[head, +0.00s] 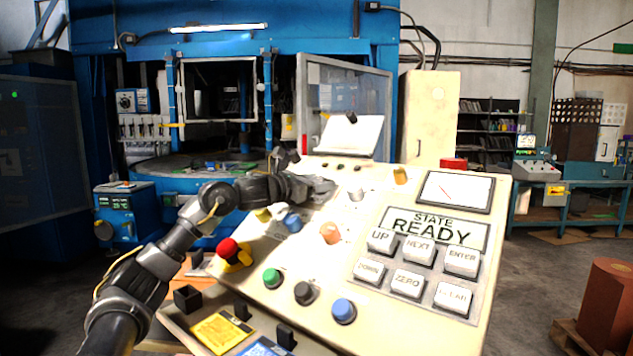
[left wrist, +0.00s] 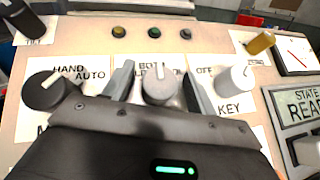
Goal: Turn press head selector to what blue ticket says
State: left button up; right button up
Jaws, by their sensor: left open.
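In the left wrist view, a pale grey knob (left wrist: 158,88) stands between the two fingers of my open left gripper (left wrist: 158,88). Its ridge points roughly up, toward a label that looks like "BOTH" and is partly covered. Its name plate is hidden behind my gripper. I cannot tell whether the fingers touch it. In the head view my left gripper (head: 322,187) is over the upper left of the sloping panel. The blue ticket (head: 262,347) lies at the bottom edge, cut off, its writing unreadable. My right gripper is not in view.
A black HAND/AUTO knob (left wrist: 55,90) is left of the gripper and a white KEY knob (left wrist: 236,78) is close on its right. A red-topped control (head: 228,248), coloured buttons and a white keypad (head: 407,284) stand on the panel. A yellow ticket (head: 220,333) lies below.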

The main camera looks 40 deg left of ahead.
pick_arm(q)
jog(key=shift+c, duration=0.4)
jog(key=c, duration=0.9)
jog(key=shift+n+y, duration=0.5)
jog(key=n+y, duration=0.2)
jog(key=shift+d+r+n+y, duration=0.1)
jog(key=shift+n+y, duration=0.2)
jog(key=shift+n, duration=0.1)
jog(key=n+g+y+p, duration=0.1)
jog(key=n+y, duration=0.2)
jog(key=n, duration=0.1)
jog(key=n+y+p, duration=0.2)
jog(key=n+y, duration=0.1)
jog(key=shift+r+n+g+y, duration=0.1)
jog(key=shift+n+g+y, duration=0.3)
jog(key=shift+n+y, duration=0.3)
jog(key=shift+n, duration=0.3)
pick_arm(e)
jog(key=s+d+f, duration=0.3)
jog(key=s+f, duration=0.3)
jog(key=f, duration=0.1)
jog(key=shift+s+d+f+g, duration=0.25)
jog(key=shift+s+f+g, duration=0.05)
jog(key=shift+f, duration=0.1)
pick_arm(q)
jog(key=shift+g, duration=0.3)
